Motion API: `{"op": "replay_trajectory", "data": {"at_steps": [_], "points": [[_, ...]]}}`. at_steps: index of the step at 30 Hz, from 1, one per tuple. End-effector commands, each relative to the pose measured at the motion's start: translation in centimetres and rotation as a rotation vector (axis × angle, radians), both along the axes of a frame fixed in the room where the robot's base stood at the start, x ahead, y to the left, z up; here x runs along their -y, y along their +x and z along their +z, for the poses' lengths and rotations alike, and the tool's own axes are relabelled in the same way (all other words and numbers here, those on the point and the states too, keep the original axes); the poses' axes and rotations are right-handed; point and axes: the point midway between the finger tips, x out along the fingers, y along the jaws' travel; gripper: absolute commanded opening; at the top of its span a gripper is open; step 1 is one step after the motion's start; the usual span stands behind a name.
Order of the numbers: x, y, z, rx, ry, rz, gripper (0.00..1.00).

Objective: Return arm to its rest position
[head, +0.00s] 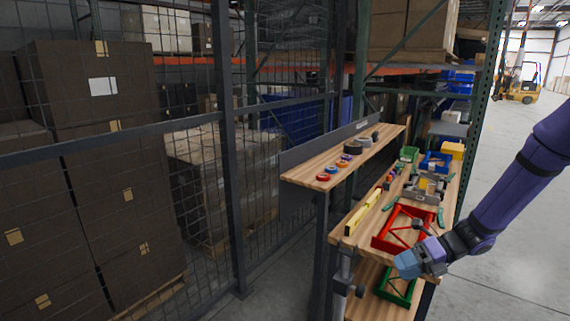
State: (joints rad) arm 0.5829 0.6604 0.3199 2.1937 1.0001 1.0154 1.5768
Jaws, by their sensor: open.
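My purple arm reaches in from the right edge of the head view and slopes down to the left. My gripper (410,265) is at its lower end, in front of the near end of the wooden workbench (350,229). It is open, and I see nothing held in it. The fingertips are small and partly hidden by the gripper body. A red frame (378,242) lies on the bench just behind the gripper. A green frame (385,292) is on the shelf below. I cannot tell whether the gripper touches either frame.
A yellow level (362,213), a grey metal device (425,187), a green bin (408,154) and a blue bin (436,160) are on the bench. Tape rolls (343,164) line the upper shelf. A mesh fence (228,150) stands left. Open floor (510,220) lies right, with a forklift (517,85) far back.

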Motion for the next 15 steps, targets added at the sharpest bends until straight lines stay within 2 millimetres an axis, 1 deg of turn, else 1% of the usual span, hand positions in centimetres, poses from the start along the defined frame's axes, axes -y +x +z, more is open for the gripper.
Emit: {"op": "replay_trajectory", "data": {"at_steps": [1,8,15], "points": [[-0.2,-0.4,1.2,0.058,-0.035,0.052,0.71],[-0.9,-2.5,5.5,0.308,-0.174,0.3,0.71],[-1.5,-5.1,9.8,0.555,-0.302,0.571,0.71]]}}
